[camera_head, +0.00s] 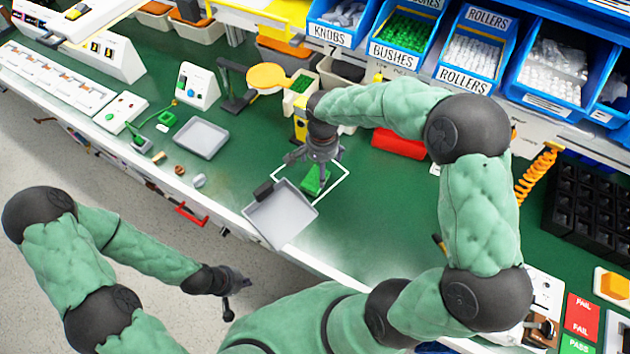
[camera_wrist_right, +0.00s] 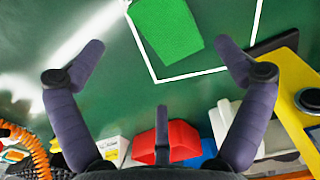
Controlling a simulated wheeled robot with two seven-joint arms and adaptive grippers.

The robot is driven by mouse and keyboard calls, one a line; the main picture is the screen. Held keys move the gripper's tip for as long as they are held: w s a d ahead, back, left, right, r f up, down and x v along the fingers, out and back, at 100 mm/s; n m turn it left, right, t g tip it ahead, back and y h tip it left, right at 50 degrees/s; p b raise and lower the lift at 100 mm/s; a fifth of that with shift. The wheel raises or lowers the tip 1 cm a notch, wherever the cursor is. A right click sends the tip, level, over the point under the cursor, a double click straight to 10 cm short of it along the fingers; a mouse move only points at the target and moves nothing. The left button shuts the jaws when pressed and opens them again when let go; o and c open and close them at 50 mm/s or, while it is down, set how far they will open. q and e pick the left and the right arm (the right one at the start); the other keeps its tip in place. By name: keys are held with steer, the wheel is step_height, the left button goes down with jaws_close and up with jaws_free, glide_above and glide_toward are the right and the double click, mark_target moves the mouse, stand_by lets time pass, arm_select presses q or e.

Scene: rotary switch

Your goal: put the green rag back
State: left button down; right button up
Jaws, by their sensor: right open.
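The green rag (camera_head: 314,181) lies on the green worktop inside a white outline (camera_head: 338,187), partly hidden by my right gripper in the head view. In the right wrist view the rag (camera_wrist_right: 166,28) is a bright green folded piece at the top, beyond the fingertips and between their lines. It lies near a corner of the white outline (camera_wrist_right: 190,76). My right gripper (camera_head: 308,172) is open and empty above the rag; its spread fingers (camera_wrist_right: 165,60) also show in the wrist view. My left gripper (camera_head: 237,298) hangs empty in front of the bench, its fingers apart.
A grey dustpan-like tray (camera_head: 283,217) lies beside the outline and sticks out over the front edge. A red box (camera_head: 400,144) stands behind, with blue bins (camera_head: 400,40) above. A grey tray (camera_head: 201,138) lies at left. Worktop right of the outline is clear.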

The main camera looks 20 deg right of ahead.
mark_target(318, 180)
steer(key=shift+a+f+b, duration=0.2)
steer(key=shift+f+b, duration=0.4)
steer(key=shift+f, duration=0.9)
steer(key=shift+a+f+b, duration=0.2)
steer(key=shift+f+b, duration=0.35)
steer(key=shift+f, duration=0.95)
steer(key=c, duration=1)
steer(key=shift+r, duration=0.15)
